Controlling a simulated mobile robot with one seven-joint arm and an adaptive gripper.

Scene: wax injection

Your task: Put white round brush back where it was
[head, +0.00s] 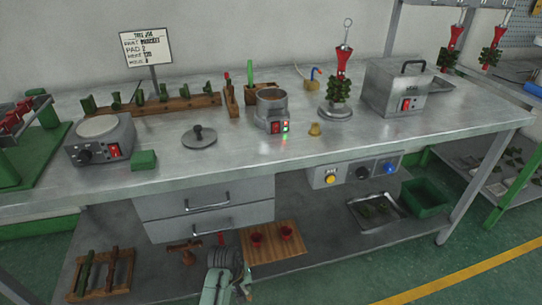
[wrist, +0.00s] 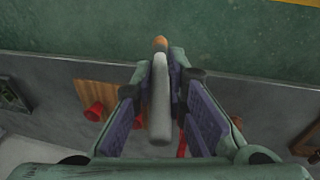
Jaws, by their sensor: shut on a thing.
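The white round brush (wrist: 160,105), a pale rod with an orange-tan end, is between the purple-padded fingers of my gripper (wrist: 161,65) in the wrist view. The fingers are shut on it near the orange end. In the head view my gripper (head: 230,262) is low in front of the bench, by the lower shelf's front edge and left of a wooden board (head: 285,254). I cannot make out the brush in the head view. Which spot it came from is not clear from these frames.
The board bears red cups (head: 257,240). A wooden rack (head: 122,290) with dark tools stands left on the lower shelf (head: 330,248). A brown wooden tool (head: 183,251) lies between. Drawers (head: 205,203) hang above. Green floor lies in front.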

